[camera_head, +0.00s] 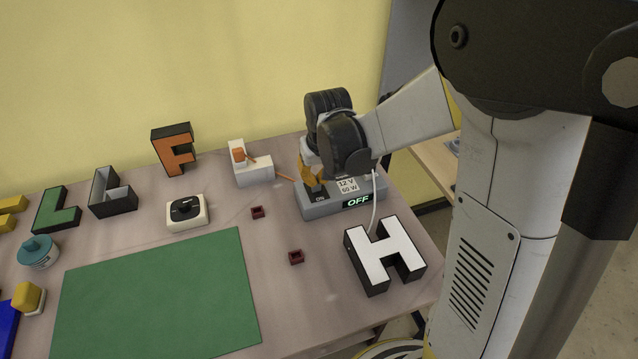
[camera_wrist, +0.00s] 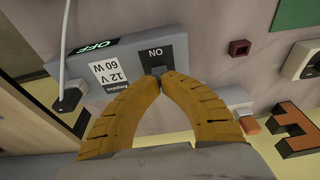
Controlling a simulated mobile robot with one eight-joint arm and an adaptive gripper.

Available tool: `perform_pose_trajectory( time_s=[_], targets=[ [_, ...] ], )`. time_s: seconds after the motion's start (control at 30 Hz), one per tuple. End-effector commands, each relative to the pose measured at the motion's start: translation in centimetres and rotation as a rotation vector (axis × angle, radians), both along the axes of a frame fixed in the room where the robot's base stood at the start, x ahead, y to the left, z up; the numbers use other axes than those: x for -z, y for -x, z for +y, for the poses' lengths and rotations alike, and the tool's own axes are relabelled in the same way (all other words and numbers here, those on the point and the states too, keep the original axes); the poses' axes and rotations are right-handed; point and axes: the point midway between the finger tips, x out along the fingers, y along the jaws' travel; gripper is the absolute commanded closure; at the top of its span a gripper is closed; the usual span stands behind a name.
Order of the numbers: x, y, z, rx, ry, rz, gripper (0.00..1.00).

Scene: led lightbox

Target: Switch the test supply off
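The test supply (camera_head: 320,210) is a grey box near the right end of the table, with a white "12 V 60 W" label. Its display (camera_head: 358,202) glows green and reads "OFF"; the display also shows in the wrist view (camera_wrist: 92,46). A small dark switch (camera_wrist: 157,69) sits beside the "ON" marking and is partly hidden by my fingertips. My gripper (camera_wrist: 160,77) has its yellow fingers brought together, with the tips at the switch. I cannot tell whether they touch it. In the head view my gripper (camera_head: 312,182) is over the supply's left part.
Two small dark red blocks (camera_head: 257,212) lie to the left. A green mat (camera_head: 160,295), a black-knobbed box (camera_head: 187,212) and an orange F (camera_head: 175,150) are further left.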

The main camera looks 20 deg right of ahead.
Motion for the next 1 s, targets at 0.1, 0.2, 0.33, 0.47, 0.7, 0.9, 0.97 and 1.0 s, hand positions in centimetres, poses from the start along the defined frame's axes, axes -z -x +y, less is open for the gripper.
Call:
perform_pose_trajectory(
  time_s=[0.1, 0.2, 0.33, 0.47, 0.7, 0.9, 0.97, 1.0],
  targets=[
    [0.1, -0.57, 0.0, 0.0, 0.0, 0.001, 1.0],
    [0.1, -0.83, 0.0, 0.0, 0.0, 0.002, 1.0],
    [0.08, -0.85, 0.0, 0.0, 0.0, 0.002, 1.0],
    [0.08, -0.84, 0.0, 0.0, 0.0, 0.002, 1.0],
    [0.08, -1.16, 0.0, 0.0, 0.0, 0.002, 1.0],
    [0.07, -0.73, 0.0, 0.0, 0.0, 0.002, 1.0],
    [0.07, -0.47, 0.0, 0.0, 0.0, 0.002, 1.0],
    [0.08, -0.29, 0.0, 0.0, 0.0, 0.002, 1.0]
  ],
)
